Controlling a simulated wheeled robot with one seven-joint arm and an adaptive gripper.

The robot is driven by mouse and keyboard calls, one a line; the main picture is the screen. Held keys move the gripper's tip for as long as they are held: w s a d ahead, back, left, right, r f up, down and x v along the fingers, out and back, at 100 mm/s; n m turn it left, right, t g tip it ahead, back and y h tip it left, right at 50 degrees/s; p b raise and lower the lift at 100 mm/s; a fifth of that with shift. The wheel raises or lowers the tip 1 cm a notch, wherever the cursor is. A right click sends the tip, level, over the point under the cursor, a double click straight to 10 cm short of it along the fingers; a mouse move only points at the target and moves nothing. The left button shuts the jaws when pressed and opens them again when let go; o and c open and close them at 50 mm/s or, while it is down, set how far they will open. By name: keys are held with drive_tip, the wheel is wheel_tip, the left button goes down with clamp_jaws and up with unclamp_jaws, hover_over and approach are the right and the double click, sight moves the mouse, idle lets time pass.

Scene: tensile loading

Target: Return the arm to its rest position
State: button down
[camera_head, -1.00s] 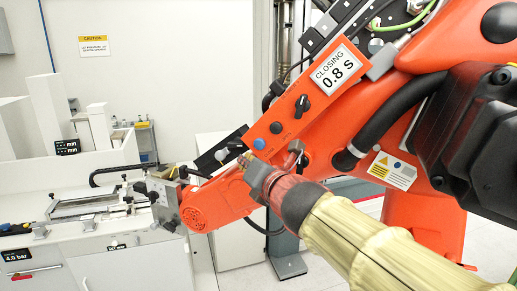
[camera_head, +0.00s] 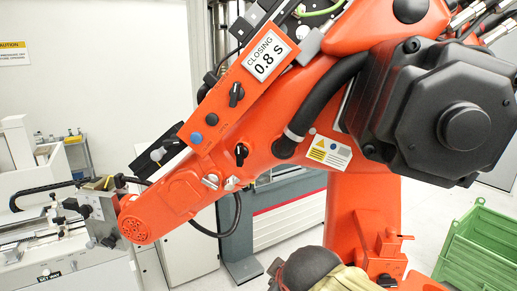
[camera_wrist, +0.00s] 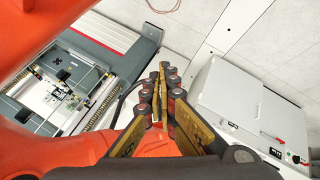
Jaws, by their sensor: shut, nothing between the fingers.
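My gripper (camera_wrist: 161,88) is shut in the wrist view, its two dark and gold fingers meeting with nothing between them. In the head view my gripper (camera_head: 274,270) is at the bottom edge, with a dark cuff and tan sleeve behind it; most of my arm is cut off. It is below the large orange machine arm (camera_head: 185,195), with no clear contact visible. That arm carries a panel with several knobs and a label (camera_head: 268,60) reading "CLOSING 0.8 S". Orange surfaces also lie close around my gripper in the wrist view (camera_wrist: 90,25).
A green crate (camera_head: 480,250) stands on the floor at the right. A white bench with equipment (camera_head: 45,250) is at the left. A grey machine base (camera_head: 285,215) stands behind the orange arm. A white cabinet (camera_wrist: 255,100) is right of my gripper. Open floor shows at the back right.

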drive_tip(key=s+d+f+m+g+b, duration=0.1)
drive_tip(key=s+d+f+m+b, duration=0.4)
drive_tip(key=s+d+f+b, duration=0.2)
drive_tip(key=s+d+f+m+g+h+b, duration=0.1)
drive_tip(key=s+d+f+m+b, duration=0.4)
drive_tip(key=s+f, duration=0.4)
wheel_tip(320, 180, down, 3)
drive_tip(key=shift+s+d+f+m+b, duration=0.1)
drive_tip(key=shift+s+d+m+b, duration=0.25)
drive_tip(key=shift+d+b, duration=0.65)
